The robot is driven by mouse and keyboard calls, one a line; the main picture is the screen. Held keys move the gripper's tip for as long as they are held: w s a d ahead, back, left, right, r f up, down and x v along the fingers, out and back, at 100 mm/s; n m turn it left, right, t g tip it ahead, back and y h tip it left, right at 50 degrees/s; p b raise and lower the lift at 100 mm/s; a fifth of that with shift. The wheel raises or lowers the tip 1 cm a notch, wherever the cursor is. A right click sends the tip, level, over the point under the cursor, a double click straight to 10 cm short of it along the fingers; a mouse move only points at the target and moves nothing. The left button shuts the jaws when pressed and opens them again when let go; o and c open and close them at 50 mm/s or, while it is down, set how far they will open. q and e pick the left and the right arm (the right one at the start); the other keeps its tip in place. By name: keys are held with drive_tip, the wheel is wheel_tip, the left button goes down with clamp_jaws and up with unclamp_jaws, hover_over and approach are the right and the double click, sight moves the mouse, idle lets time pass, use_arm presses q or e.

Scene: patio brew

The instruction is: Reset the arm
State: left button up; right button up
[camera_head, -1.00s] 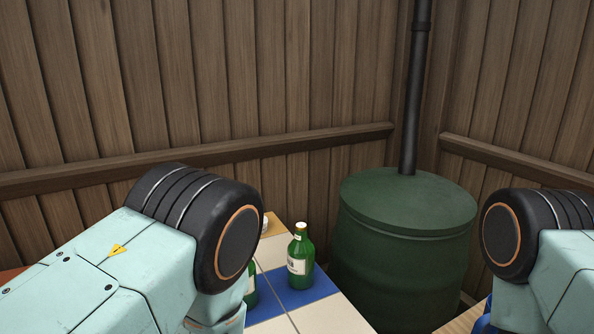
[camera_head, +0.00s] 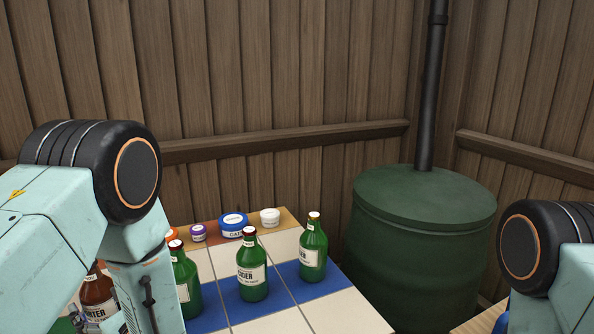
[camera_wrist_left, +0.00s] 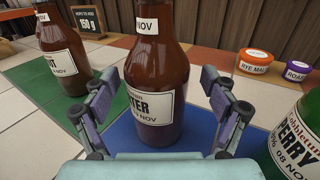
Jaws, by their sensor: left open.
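A brown porter bottle (camera_wrist_left: 155,75) stands upright on a blue tile in the left wrist view. My left gripper (camera_wrist_left: 158,80) is open, with one finger on each side of this bottle and a visible gap at each side. In the head view, a brown bottle with a label ending in "RTER" (camera_head: 97,292) is partly hidden behind my left arm at the lower left. My left fingers are mostly hidden there. Only the upper part of my right arm shows at the right edge of the head view; its gripper is out of frame.
Green bottles (camera_head: 251,268) (camera_head: 313,252) (camera_head: 183,275) stand on the tiled table. Small lidded jars (camera_head: 233,228) line its back edge. A green barrel (camera_head: 425,240) with a black pipe stands right of it. Another brown bottle (camera_wrist_left: 58,60) and a chalkboard (camera_wrist_left: 88,20) are at left in the wrist view.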

sight(91, 263)
use_arm(q)
drive_tip(key=shift+w+a+f, duration=0.1)
drive_tip(key=shift+w+a, duration=0.05)
drive_tip(key=shift+a, duration=0.25)
wheel_tip(91, 263, up, 10)
drive_tip(key=p, duration=0.3)
drive_tip(key=shift+f, duration=0.1)
drive_tip(key=shift+d+r, duration=0.1)
drive_tip(key=shift+r, duration=0.3)
drive_tip(key=shift+s+d+r, duration=0.15)
drive_tip(key=shift+s+d, duration=0.05)
drive_tip(key=shift+d, duration=0.05)
drive_tip(key=shift+w+a+f, duration=0.1)
drive_tip(key=shift+a+f, duration=0.05)
drive_tip(key=shift+f, duration=0.05)
